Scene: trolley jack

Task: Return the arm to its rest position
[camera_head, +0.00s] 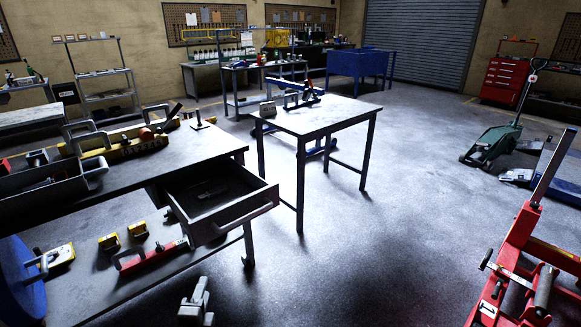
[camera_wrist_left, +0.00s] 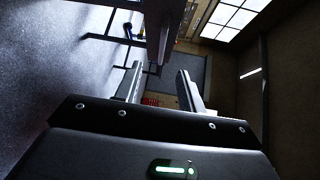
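My left gripper (camera_head: 199,286) shows low in the head view, in front of the workbench and below its open drawer. In the left wrist view my left gripper (camera_wrist_left: 159,70) has its two fingers spread apart, with nothing held between them. It appears clear of the bench and drawer in the head view. My right gripper is in neither view. A green trolley jack (camera_head: 491,143) with a long upright handle stands on the floor at the far right, well away from the gripper.
The workbench (camera_head: 190,146) at left has its drawer (camera_head: 228,217) pulled out. A second table (camera_head: 335,114) stands behind. A red metal frame (camera_head: 507,260) is at lower right. The floor (camera_head: 370,240) between is clear.

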